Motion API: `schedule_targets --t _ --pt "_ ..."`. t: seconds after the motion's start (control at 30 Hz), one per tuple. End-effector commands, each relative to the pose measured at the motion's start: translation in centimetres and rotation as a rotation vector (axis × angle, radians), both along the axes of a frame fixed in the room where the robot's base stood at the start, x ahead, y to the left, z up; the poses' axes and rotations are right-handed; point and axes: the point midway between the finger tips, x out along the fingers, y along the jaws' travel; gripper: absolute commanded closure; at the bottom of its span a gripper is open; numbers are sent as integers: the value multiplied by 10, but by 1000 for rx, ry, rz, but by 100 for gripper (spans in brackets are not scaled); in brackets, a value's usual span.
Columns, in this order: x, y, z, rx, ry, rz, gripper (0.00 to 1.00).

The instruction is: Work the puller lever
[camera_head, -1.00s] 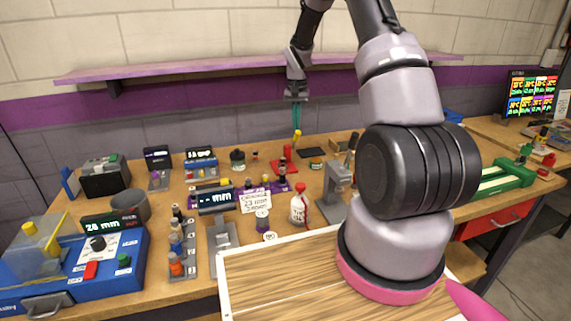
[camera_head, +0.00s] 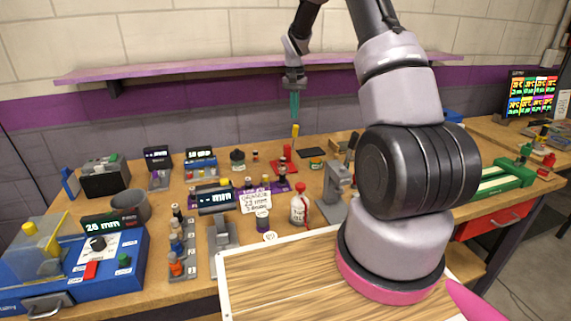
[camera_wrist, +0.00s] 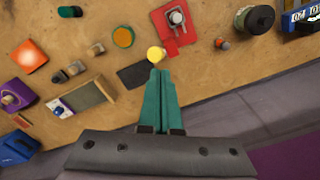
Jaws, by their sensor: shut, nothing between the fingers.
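The red puller (camera_head: 287,160) stands toward the back of the bench, with a yellow-topped lever (camera_head: 295,130) rising beside it. The lever looks nearly upright. My gripper (camera_head: 294,117), with teal fingers, is shut and empty just above the lever top in the head view. In the wrist view, the closed fingertips (camera_wrist: 156,72) sit right by the round yellow lever top (camera_wrist: 157,54). The red base (camera_wrist: 176,22) shows beyond it. I cannot tell whether the fingertips touch the lever, and they partly hide what lies below it.
A grey press (camera_head: 337,185) and a white bottle (camera_head: 298,205) stand nearer. A purple shelf (camera_head: 220,68) runs along the wall behind my arm.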

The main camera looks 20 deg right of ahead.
Motion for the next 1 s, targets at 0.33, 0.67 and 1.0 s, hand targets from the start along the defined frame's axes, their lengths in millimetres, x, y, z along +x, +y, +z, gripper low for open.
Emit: schedule_targets --t 0.33,0.67,1.0 --pt "12 0 18 0 -1 0 100" --pt "22 1 35 1 -1 0 100" --pt "32 0 51 0 0 0 100"
